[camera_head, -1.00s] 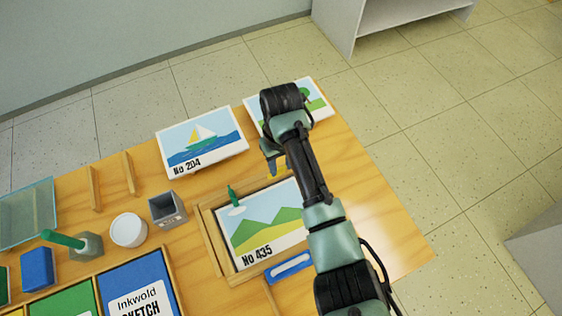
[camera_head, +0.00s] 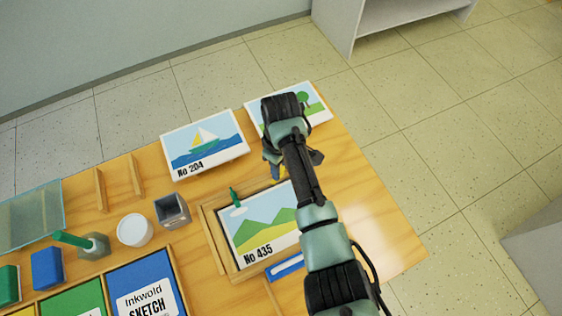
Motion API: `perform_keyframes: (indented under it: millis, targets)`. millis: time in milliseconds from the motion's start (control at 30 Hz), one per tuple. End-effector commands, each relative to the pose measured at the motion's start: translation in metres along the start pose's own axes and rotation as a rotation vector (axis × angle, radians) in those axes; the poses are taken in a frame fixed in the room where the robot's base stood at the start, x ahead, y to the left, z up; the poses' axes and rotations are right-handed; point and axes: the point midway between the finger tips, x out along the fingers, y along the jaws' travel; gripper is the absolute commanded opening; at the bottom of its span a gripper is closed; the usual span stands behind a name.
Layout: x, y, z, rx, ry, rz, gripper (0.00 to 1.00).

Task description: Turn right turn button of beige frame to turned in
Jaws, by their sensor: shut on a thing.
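The beige frame (camera_head: 222,246) lies on the wooden table and holds a picture of green hills (camera_head: 262,225) marked No 435. A green turn button (camera_head: 235,196) sits at its upper left edge. A small yellow piece, seemingly the right turn button (camera_head: 279,173), shows at the frame's upper right edge, mostly covered by my arm. My gripper (camera_head: 276,168) points down there and is shut on it; the fingertips are largely hidden behind my wrist. The frame's right side is also hidden by my arm.
The boat picture (camera_head: 205,145) and the tree picture (camera_head: 312,104) lie behind the frame. A grey square cup (camera_head: 171,210) and a white round tub (camera_head: 134,230) stand to its left. A blue-and-white item (camera_head: 285,267) lies just in front. The table's right side is clear.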

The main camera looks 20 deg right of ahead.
Motion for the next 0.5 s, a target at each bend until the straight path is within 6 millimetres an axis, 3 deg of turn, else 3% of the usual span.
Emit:
perform_keyframes:
  millis: [500]
  targets:
    - [-0.0025, 0.0, -0.0005, -0.49, 0.001, 0.0, 0.0]
